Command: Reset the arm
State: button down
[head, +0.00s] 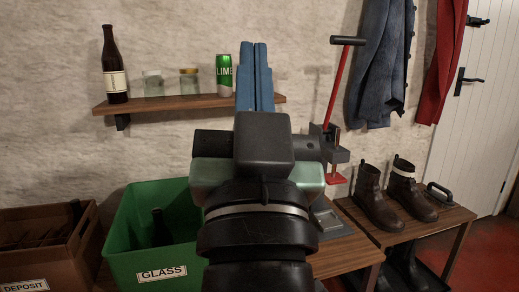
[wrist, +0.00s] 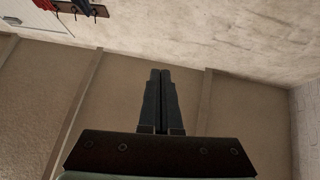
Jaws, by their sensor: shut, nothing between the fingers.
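My gripper (head: 260,46) is raised in the middle of the head view, with its two blue fingers pointing up in front of the wall shelf. The fingers lie side by side, shut and empty. In the wrist view my gripper (wrist: 160,73) shows its dark fingers together, pointing toward the ceiling and upper wall. My arm hides part of the bench and the shelf's right portion behind it.
A shelf (head: 185,103) holds a dark bottle (head: 115,70), two jars and a green LIME can (head: 223,77). Below are a green GLASS bin (head: 130,235) and a brown DEPOSIT crate (head: 85,245). At right are a red-handled press (head: 338,88), boots (head: 375,200) and hanging coats (head: 380,70).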

jog(key=s+r+t+h, duration=0.1)
jog(key=s+r+t, duration=0.1)
jog(key=s+r, duration=0.4)
notch_tip(320, 180, up, 37)
jog(key=p, duration=3.8)
jog(key=shift+w+d+n, duration=0.2)
jog(key=shift+n, duration=0.2)
